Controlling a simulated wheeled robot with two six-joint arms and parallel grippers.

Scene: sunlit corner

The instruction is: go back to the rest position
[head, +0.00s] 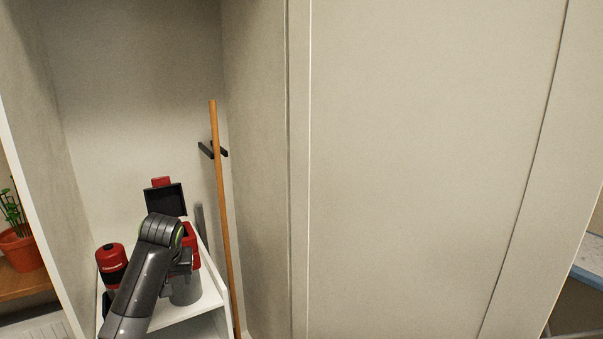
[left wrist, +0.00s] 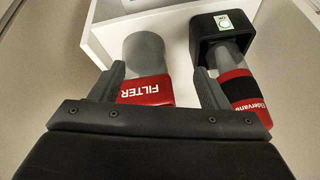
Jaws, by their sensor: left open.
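My left arm reaches into the alcove at the left of the head view, and its gripper (head: 182,262) is just above a white shelf unit (head: 208,302). In the left wrist view the gripper (left wrist: 160,88) is open. A grey filter (left wrist: 146,52) with a red band marked FILTER shows between the fingers; I cannot tell whether they touch it. A grey cylinder (head: 187,291) shows below the gripper in the head view. My right gripper is not in view.
A red and black canister (head: 112,262) stands on the shelf. A black and red device (left wrist: 222,28) is right of the filter. A wooden pole (head: 220,190) leans by the alcove's right wall. A potted plant (head: 20,248) is far left. A large pale panel (head: 425,170) fills the right.

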